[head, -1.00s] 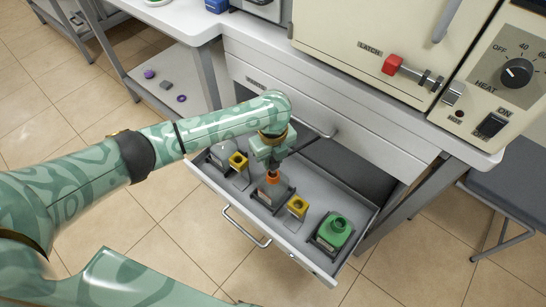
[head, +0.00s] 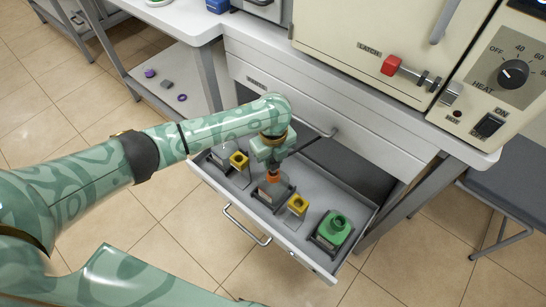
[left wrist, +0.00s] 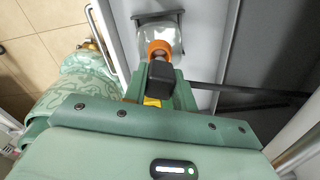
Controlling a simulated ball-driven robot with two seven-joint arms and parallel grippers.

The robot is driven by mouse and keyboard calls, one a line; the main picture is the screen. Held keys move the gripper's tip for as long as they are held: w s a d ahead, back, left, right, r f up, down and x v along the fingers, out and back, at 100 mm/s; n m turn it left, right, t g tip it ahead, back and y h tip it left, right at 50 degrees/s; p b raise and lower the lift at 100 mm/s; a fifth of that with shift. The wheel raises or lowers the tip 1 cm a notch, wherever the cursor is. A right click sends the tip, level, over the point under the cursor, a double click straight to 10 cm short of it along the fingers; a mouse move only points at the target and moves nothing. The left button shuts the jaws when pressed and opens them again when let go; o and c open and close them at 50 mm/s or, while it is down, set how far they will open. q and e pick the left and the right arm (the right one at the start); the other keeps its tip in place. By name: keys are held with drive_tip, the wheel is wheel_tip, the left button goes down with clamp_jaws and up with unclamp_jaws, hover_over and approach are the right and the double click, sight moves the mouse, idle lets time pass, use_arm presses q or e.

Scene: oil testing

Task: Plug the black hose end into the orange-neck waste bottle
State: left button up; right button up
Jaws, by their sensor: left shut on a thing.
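The orange-neck waste bottle (head: 271,193) stands in the open drawer, second from the left, with clear walls and an orange neck (head: 273,177). My left gripper (head: 272,160) is right above that neck, pointing down. It is shut on the black hose end (left wrist: 160,76), which shows as a dark block between the fingers in the left wrist view. There the hose end meets or overlaps the orange neck (left wrist: 158,48); how far it is inside the neck, I cannot tell. The dark hose (head: 305,143) runs toward the drawer's back. My right gripper is not in view.

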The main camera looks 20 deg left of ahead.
use_arm(q)
drive_tip(key=shift+f, duration=0.35)
idle(0.3)
drive_tip(key=shift+f, duration=0.25)
drive_tip(key=shift+f, duration=0.2)
idle(0.4)
drive_tip(key=shift+f+b, duration=0.5)
drive_tip(key=shift+f, duration=0.1)
drive_tip(key=shift+f, duration=0.15)
drive_tip(key=o, duration=1)
